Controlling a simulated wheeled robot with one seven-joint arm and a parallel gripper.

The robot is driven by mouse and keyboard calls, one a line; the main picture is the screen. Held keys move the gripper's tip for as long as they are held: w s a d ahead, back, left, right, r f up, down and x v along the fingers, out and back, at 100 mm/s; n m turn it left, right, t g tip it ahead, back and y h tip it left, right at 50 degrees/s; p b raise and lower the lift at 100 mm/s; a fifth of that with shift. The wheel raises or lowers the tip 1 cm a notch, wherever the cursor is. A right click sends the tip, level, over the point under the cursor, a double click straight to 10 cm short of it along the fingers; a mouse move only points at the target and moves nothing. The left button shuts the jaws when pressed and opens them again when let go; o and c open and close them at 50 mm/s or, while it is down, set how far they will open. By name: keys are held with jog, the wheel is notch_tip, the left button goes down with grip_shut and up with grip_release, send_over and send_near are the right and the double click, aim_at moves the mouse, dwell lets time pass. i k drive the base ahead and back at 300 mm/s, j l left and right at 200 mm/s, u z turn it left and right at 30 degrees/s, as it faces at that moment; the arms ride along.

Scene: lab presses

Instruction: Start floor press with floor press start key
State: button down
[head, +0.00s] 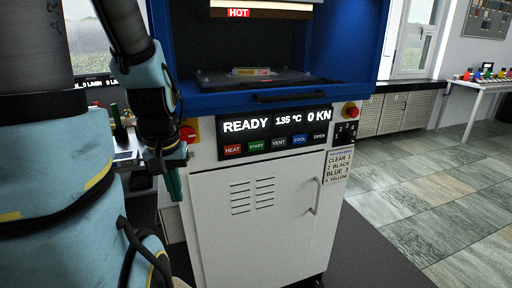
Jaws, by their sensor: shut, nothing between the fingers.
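The floor press (265,225) is a white cabinet with a blue upper frame. Its dark panel (275,133) reads READY, 135 °C and 0 KN. The start key (256,146) is the green one in the key row, between the red HEAT key (233,149) and the dark VENT key (279,143). The blue COOL key (299,139) and dark OPEN key (319,137) are to the right. My gripper (174,194) is shut and empty, pointing down left of the panel and lower than the start key, apart from it in the picture.
A red knob (351,111) is right of the panel, and a red switch on yellow (189,132) is left. A handle (290,96) juts out below the press opening, under a lit HOT sign (238,13). Tiled floor (420,190) is clear on the right.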

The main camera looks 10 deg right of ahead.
aim_at(258, 145)
jog(key=k+l+u, duration=0.2)
jog(key=l+u, duration=0.15)
jog(key=k+l+u, duration=0.55)
jog(key=l+u, duration=0.15)
